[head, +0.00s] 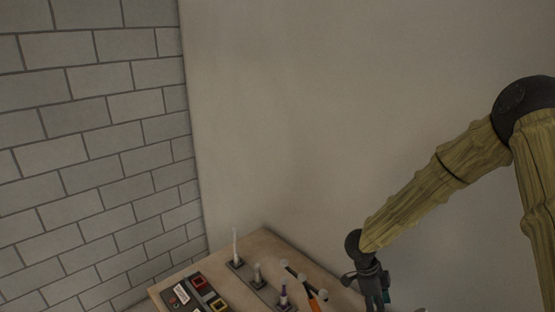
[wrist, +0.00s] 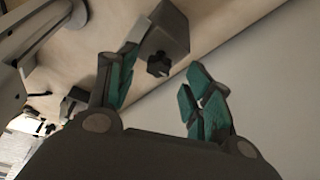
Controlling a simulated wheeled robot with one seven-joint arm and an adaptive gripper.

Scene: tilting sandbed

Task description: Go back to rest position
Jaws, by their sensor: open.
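My gripper shows in the wrist view (wrist: 160,92) with its two teal-padded fingers apart and nothing between them. In the head view my arm comes down from the right, and my gripper (head: 378,296) hangs at the right end of the wooden table (head: 262,240), partly cut off by the lower edge. In the wrist view a grey block with a black knob (wrist: 162,45) lies beyond the fingertips, near the left finger. I cannot tell whether the finger touches it.
A control box (head: 193,292) with red and yellow-framed buttons sits at the table's left. A plain wall (head: 330,120) rises behind.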

